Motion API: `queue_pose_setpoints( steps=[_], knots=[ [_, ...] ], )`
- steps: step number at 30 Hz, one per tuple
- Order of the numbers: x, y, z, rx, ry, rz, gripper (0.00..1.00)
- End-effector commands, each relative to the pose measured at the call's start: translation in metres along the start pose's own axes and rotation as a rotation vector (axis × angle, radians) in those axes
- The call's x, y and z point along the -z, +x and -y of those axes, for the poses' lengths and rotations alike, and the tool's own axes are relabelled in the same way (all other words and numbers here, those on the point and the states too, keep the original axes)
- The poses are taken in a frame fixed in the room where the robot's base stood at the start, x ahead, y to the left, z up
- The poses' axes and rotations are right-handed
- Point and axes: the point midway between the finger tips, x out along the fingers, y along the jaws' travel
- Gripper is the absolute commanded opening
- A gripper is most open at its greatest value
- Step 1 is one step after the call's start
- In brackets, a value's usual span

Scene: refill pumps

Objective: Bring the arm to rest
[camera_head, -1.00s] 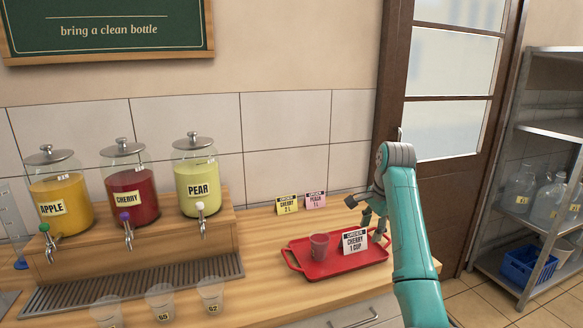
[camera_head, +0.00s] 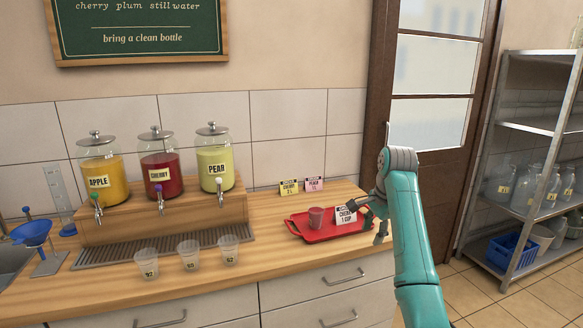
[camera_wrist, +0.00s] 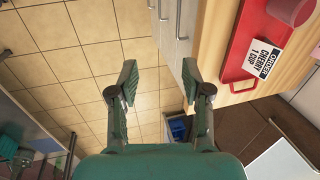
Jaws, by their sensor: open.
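My gripper (camera_wrist: 161,85) is open and empty in the wrist view, with tiled floor between its fingers. In the head view my gripper (camera_head: 374,215) is at the right end of the counter, in front of part of the red tray (camera_head: 308,233). The tray holds a cup of red drink (camera_head: 316,217) and a white order card (camera_head: 345,215) reading cherry, 1 cup. The tray (camera_wrist: 237,62), the cup (camera_wrist: 290,8) and the card (camera_wrist: 264,60) also show at the wrist view's upper right, beside the right finger and apart from it.
Apple (camera_head: 104,172), cherry (camera_head: 160,165) and pear (camera_head: 214,160) dispensers stand on a wooden stand. Three clear cups stand in front, one being the middle cup (camera_head: 189,254). A metal shelf (camera_head: 545,128) with jugs stands right of the door.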

Motion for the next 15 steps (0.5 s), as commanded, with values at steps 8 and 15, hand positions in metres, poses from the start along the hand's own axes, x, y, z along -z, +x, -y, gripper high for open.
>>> queue_pose_setpoints(
  steps=[8,15],
  knots=[
    [-0.002,0.035,-0.009,0.021,-0.028,-0.009,0.48],
    [-0.006,0.081,-0.023,0.055,-0.069,-0.026,0.48]
  ],
)
